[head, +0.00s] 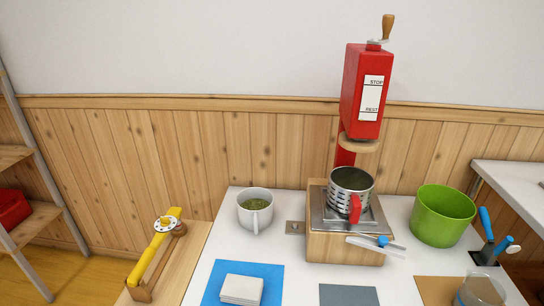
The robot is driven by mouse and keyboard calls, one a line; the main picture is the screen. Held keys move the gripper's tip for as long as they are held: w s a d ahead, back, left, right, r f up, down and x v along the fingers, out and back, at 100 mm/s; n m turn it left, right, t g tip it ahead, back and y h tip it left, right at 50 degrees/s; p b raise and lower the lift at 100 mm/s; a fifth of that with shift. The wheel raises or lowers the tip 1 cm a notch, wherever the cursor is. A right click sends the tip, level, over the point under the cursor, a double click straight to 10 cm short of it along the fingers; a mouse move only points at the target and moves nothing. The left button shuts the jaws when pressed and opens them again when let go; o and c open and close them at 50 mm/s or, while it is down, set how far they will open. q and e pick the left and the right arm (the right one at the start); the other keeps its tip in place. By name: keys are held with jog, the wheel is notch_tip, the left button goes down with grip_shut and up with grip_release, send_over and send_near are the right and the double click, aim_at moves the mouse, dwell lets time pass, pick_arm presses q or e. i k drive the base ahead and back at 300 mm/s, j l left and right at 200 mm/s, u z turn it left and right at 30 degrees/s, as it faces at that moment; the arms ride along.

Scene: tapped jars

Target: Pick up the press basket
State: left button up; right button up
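The press basket (345,192) is a perforated metal cylinder with a red handle (355,208) facing the front. It stands upright on the metal plate (369,224) of a wooden press base (340,249). The red press body (366,95), with a crank on top and a label reading STOP and REST, is above it. The round wooden presser (358,145) hangs clear above the basket's open rim. The inside of the basket is only partly visible. Neither of my grippers shows in the head view.
A white cup of green contents (255,215) stands left of the press, a green tub (442,215) right. A blue-knobbed clear spout (376,243) juts at the base's front. A blue mat with white sheets (241,289) lies front left; a yellow tool (156,245) is further left.

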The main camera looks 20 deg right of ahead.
aim_at(350, 198)
jog(key=z, duration=1.2)
